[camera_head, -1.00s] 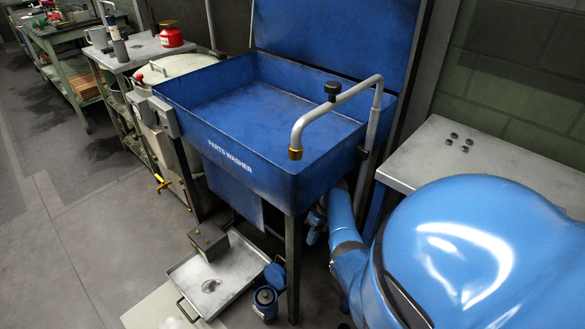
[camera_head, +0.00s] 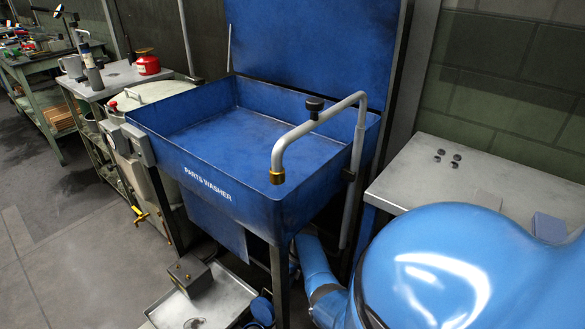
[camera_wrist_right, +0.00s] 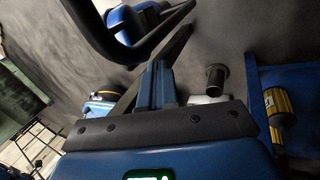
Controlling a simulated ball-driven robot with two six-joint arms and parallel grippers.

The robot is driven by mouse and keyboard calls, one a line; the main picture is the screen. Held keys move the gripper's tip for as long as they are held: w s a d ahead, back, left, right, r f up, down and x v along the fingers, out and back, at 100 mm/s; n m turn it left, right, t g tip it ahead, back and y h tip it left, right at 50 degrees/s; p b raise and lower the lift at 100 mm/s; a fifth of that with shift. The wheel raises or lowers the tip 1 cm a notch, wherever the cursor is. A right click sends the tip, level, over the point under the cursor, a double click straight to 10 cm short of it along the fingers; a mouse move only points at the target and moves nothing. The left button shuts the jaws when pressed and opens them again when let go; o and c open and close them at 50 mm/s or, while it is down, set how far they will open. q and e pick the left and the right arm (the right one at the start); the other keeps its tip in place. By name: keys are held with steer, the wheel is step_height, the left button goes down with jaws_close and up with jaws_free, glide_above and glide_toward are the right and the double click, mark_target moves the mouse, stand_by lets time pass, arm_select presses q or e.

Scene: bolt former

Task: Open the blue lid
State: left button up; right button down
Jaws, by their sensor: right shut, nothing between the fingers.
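The blue lid (camera_head: 310,45) stands upright behind the blue parts washer basin (camera_head: 195,168) in the head view. The basin's inside is uncovered and looks empty. The lid's top edge is cut off by the frame. My right gripper (camera_wrist_right: 157,85) shows in the right wrist view, its fingers together with nothing between them. A dark curved bar (camera_wrist_right: 100,40) crosses the upper left of that view, beyond the fingers; I cannot tell what it belongs to. Neither gripper shows in the head view, only my blue arm at lower right.
A grey spout pipe (camera_head: 320,118) arches over the basin's right side. A metal table (camera_head: 425,180) stands to the right against the wall. A bench with a red can (camera_head: 147,63) stands at left. A tray (camera_head: 225,298) with a dark box (camera_head: 189,275) lies below the basin.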

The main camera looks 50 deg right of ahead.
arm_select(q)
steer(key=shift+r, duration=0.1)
arm_select(e)
steer(key=shift+w+a+r, duration=0.1)
steer(key=shift+a, duration=1)
steer(key=shift+w, duration=0.1)
